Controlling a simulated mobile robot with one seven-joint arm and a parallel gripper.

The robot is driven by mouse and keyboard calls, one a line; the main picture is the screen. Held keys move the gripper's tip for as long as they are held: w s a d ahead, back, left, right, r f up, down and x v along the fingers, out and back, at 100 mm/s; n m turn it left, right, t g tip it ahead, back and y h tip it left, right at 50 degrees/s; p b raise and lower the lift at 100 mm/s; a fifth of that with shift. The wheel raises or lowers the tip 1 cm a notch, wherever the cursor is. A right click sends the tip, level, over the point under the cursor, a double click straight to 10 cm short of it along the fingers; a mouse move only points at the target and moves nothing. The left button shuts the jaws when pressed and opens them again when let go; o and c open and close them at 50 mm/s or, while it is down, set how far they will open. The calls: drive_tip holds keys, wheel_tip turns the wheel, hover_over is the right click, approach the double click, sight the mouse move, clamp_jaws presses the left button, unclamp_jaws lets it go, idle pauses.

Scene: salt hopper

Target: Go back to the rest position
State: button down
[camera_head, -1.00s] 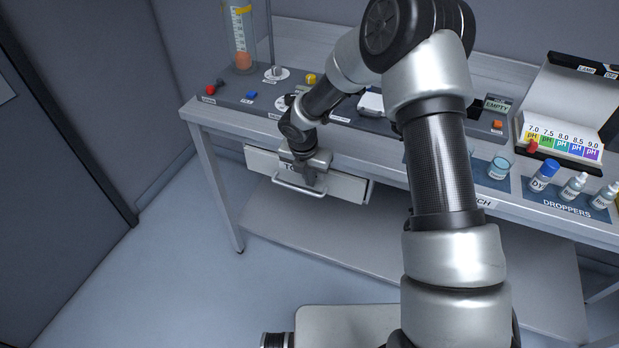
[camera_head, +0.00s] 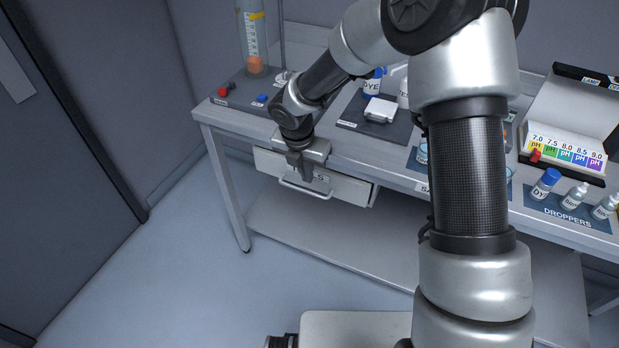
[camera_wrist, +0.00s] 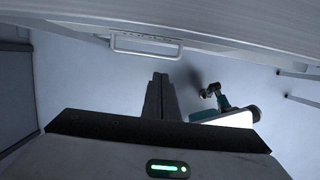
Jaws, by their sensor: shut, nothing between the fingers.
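My gripper (camera_head: 300,176) hangs in front of the bench, pointing down, before the pale drawer (camera_head: 346,188) under the bench top. It covers part of the drawer's label. In the wrist view my gripper's two fingers (camera_wrist: 160,88) are together with nothing between them. The drawer's handle (camera_head: 304,192) runs along the lower part of its front and also shows in the wrist view (camera_wrist: 145,46), apart from the fingertips. The drawer looks shut.
The bench (camera_head: 405,175) holds a measuring cylinder (camera_head: 254,42), a white lidded box (camera_head: 381,109), a pH colour chart (camera_head: 566,152) and dropper bottles (camera_head: 571,195) at right. A lower shelf (camera_head: 340,245) spans below. The floor (camera_head: 190,270) at left is clear.

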drive_tip(key=shift+s+r, duration=0.1)
drive_tip(key=shift+r, duration=0.35)
drive_tip(key=s+d+r+m+t+h+p, duration=0.1)
drive_tip(key=s+d+r+m+p, duration=0.25)
drive_tip(key=d+r+m, duration=0.55)
drive_tip(key=s+d+r+m+p, duration=0.2)
drive_tip(key=s+d+r+m, duration=0.15)
drive_tip(key=r, duration=1.05)
drive_tip(key=s+d+r+m+t+y+p, duration=0.1)
drive_tip(key=s+d+r+m+p, duration=0.1)
drive_tip(key=s+r+m, duration=0.5)
drive_tip(key=s+d+r+m+t+y+p, duration=0.1)
drive_tip(key=s+d+r+m+p, duration=0.1)
drive_tip(key=s+r+m, duration=0.4)
drive_tip(key=s+m+p, duration=0.1)
drive_tip(key=s+m, duration=0.4)
drive_tip(key=m, duration=0.1)
drive_tip(key=shift+d+r, duration=0.25)
drive_tip(key=shift+r, duration=0.1)
